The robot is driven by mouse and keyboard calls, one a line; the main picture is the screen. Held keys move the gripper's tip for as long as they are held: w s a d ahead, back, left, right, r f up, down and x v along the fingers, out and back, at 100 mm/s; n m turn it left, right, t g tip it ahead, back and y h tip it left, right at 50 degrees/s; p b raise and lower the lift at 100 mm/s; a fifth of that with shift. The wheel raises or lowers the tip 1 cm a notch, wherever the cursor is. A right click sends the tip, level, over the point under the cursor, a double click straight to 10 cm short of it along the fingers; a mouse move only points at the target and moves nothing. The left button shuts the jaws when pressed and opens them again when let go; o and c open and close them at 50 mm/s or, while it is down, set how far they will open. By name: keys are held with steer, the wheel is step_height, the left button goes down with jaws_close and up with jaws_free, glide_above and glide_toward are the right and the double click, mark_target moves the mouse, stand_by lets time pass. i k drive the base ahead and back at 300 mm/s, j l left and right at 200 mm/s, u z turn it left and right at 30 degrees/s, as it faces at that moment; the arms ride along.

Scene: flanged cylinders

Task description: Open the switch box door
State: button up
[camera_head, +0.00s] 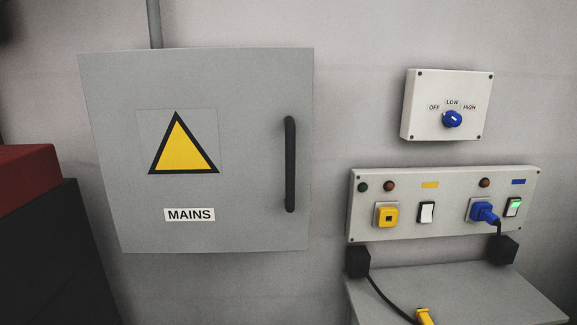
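The switch box door (252,185) is a grey panel on the wall at left centre, and it looks shut. It carries a yellow warning triangle (182,150) and a white label reading MAINS (189,215). A black vertical bar handle (290,165) is on the door's right side. My gripper is not in view, and nothing touches the handle.
A white OFF/LOW/HIGH box with a blue knob (452,119) is at upper right. Below is a socket panel (450,230) with a blue plug (484,212). Under it, a grey surface (450,295) bears a yellow plug (425,316). A dark red-topped block (40,240) stands at left.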

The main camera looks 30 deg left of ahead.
mark_target(207, 150)
steer(key=u, duration=1.7)
